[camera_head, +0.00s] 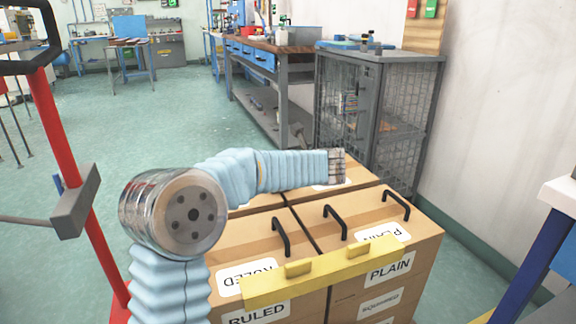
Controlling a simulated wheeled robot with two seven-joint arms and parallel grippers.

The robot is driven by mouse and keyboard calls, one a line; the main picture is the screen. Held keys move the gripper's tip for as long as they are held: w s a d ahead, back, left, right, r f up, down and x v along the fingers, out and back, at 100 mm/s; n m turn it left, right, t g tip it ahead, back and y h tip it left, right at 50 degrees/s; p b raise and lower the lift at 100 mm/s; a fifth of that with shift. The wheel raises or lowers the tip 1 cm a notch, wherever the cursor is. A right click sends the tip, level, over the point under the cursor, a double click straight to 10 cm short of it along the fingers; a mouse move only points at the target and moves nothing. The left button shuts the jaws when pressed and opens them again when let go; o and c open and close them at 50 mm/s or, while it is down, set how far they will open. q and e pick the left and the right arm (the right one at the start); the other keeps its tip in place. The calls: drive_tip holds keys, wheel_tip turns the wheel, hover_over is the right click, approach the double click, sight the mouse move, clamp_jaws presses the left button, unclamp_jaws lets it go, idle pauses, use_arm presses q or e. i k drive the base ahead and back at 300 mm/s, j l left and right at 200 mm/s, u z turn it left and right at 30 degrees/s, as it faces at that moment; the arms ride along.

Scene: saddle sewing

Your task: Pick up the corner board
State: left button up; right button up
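The corner board is likely the long yellow angle piece (325,272) with two small raised tabs. It lies along the near top edge of the cardboard boxes (300,222). My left arm, in a light blue sleeve, comes in from the lower left and reaches across above the boxes. Its grey end, where my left gripper (338,166) is, sits over the far part of the boxes, beyond the yellow piece and apart from it. The fingers cannot be made out. My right gripper is not in view.
The boxes carry black handles (335,222) and labels reading RULED and PLAIN. A red post (72,165) stands at left. A grey wire cage cabinet (375,110) is behind the boxes, by the wall. A blue-legged table (535,245) is at right. Green floor is open at left.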

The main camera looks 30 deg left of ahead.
sight(294, 279)
drive_tip(key=k+l, duration=0.2)
drive_tip(key=l, duration=0.2)
drive_tip(key=k+l, duration=0.45)
drive_tip(key=l, duration=0.3)
